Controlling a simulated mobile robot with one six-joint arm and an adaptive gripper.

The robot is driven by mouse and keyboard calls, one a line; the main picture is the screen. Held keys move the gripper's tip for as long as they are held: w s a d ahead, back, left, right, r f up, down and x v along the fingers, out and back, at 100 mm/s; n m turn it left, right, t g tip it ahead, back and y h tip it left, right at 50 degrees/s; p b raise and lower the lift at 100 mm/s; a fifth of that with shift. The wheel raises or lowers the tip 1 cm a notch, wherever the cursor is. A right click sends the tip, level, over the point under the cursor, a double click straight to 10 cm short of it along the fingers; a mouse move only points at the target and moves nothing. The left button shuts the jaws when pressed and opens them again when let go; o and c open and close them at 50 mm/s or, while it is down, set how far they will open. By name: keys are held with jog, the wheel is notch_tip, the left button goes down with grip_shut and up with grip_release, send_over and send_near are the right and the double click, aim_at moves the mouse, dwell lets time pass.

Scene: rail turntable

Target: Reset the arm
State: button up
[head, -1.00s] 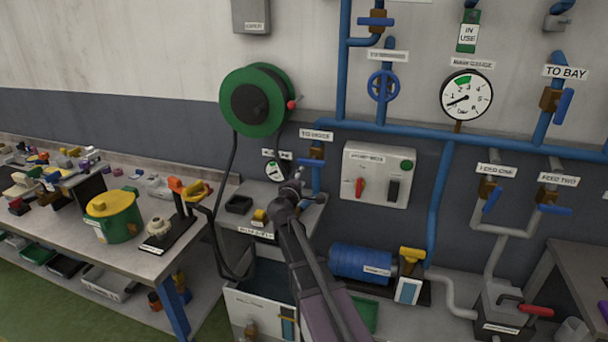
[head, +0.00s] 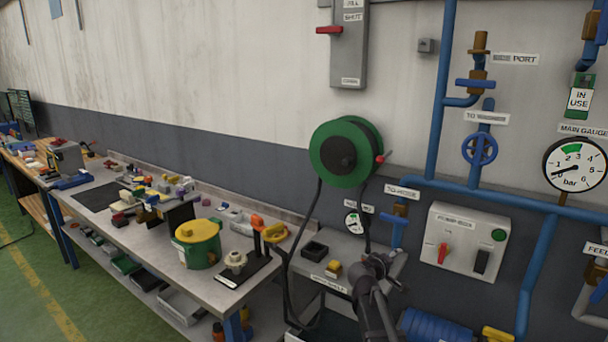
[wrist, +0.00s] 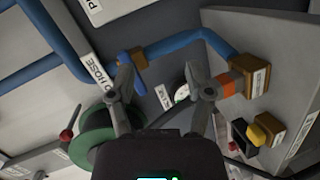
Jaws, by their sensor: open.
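My gripper (head: 378,264) shows at the bottom of the head view, in front of the wall and just below the blue-handled hose valve (head: 394,228). In the wrist view its two fingers (wrist: 166,88) are spread apart with nothing between them. In the wrist view the green hose reel (wrist: 92,150) lies beyond the left finger. A small gauge (wrist: 181,95) shows between the fingers. An orange-banded fitting on a blue pipe (wrist: 228,84) appears just behind the right finger; I cannot tell the gap.
The workbench (head: 120,228) holds a green pot (head: 197,245) and several parts. A power box (head: 464,243) and blue pipes are to the right. Green floor (head: 30,280) is open at left.

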jog(key=s+a+f+m+g+y, duration=0.2)
jog(key=s+a+f+g+y, duration=0.1)
jog(key=s, duration=0.5)
jog(key=s+a+f+m+g+y, duration=0.2)
jog(key=s+a+f+g+y, duration=0.2)
jog(key=s+f, duration=0.2)
jog(key=s+a+f+m+g+y, duration=0.2)
jog(key=s+a+f+g+y, duration=0.1)
jog(key=s, duration=0.8)
jog(key=shift+a+f+g+y, duration=0.3)
jog(key=shift+a+f, duration=0.45)
jog(key=shift+f, duration=0.2)
